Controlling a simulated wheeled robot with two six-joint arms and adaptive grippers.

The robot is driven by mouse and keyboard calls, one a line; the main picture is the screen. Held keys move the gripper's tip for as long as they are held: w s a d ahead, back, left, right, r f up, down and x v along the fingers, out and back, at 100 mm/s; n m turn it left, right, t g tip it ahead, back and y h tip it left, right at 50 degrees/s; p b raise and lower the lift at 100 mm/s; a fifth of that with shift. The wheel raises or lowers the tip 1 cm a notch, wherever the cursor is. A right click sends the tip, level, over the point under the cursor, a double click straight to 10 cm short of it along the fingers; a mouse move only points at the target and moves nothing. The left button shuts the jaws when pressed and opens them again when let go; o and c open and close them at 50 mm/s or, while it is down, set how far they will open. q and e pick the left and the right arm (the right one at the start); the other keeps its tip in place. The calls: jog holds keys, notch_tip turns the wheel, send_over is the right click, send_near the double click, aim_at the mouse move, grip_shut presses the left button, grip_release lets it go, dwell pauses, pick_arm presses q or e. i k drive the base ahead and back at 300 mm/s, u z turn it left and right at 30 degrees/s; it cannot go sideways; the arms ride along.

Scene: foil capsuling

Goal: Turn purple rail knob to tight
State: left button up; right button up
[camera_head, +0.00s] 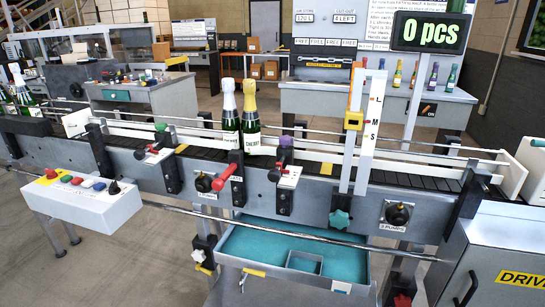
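The purple rail knob (285,141) sits on top of a dark clamp bracket on the front of the conveyor, right of the two capped bottles. A white plate (290,178) with a red mark is below it; its text is too small to read. Whether the knob is tight or loose cannot be told. Neither of my grippers is in view.
A green knob (160,127) is on a similar bracket to the left. Two foil-topped bottles (250,118) stand on the conveyor close behind and left of the purple knob. A red lever (222,178), a yellow-clipped L/M/S gauge (370,120) and a teal drawer (290,250) are nearby.

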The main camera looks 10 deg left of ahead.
aim_at(284, 141)
jog(key=k, duration=0.75)
jog(key=u, duration=0.75)
jog(key=i, duration=1.55)
jog(key=z, duration=0.85)
